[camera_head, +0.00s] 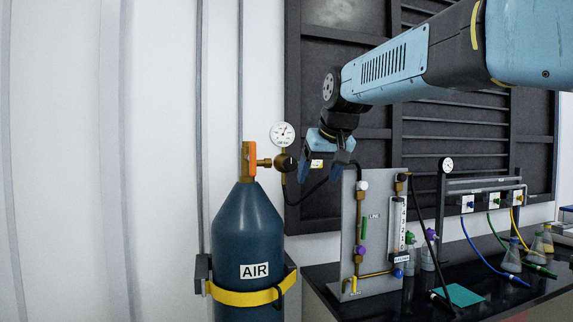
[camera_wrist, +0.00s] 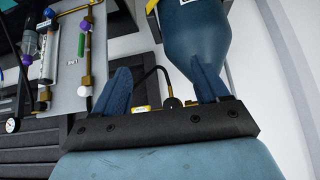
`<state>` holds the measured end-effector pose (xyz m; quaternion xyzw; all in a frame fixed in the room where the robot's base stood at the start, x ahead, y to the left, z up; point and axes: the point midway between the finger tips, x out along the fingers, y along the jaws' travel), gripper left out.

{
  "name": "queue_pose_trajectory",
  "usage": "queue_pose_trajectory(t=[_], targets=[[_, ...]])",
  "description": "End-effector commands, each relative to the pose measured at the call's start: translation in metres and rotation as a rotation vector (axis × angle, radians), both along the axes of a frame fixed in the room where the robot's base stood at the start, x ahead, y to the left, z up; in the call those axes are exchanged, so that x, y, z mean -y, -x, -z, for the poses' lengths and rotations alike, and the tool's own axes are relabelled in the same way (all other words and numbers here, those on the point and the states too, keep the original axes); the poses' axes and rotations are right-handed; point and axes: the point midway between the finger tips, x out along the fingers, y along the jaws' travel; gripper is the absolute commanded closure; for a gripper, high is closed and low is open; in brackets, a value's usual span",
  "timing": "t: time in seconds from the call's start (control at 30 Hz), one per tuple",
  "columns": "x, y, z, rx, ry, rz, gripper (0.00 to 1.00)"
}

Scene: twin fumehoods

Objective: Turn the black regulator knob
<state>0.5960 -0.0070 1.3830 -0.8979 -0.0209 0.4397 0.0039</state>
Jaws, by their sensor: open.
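The black regulator knob (camera_head: 286,163) sits at the right end of the brass regulator on the neck of the dark blue AIR cylinder (camera_head: 247,235). A round white gauge (camera_head: 282,133) stands just above it. My gripper (camera_head: 319,174) is open, just right of the knob, with its blue fingers pointing down. In the wrist view, the two blue fingers (camera_wrist: 158,68) are spread with a dark hose visible between them. The cylinder (camera_wrist: 195,30) also shows there behind the right finger. A small dark round part (camera_wrist: 172,103) lies near the gripper's edge; I cannot tell whether it is the knob.
A grey panel (camera_head: 348,215) with valves and a flow meter stands close below and right of my gripper. A black hose (camera_head: 304,199) hangs between the regulator and the panel. The bench (camera_head: 480,300) holds several flasks. White wall (camera_head: 150,150) lies left of the cylinder.

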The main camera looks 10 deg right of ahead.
Motion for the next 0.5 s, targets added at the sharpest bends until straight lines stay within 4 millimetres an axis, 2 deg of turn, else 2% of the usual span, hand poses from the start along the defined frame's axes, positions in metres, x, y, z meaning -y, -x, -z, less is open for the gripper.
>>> queue_pose_trajectory(t=[0.03,0.23,0.4,0.5], targets=[[0.001,-0.022,-0.015,0.015,0.0,-0.002,0.26],[0.001,-0.092,-0.067,0.073,0.008,-0.01,0.26],[0.002,-0.131,-0.094,0.11,0.016,-0.013,0.26],[0.001,-0.143,-0.102,0.121,0.019,-0.016,0.26]])
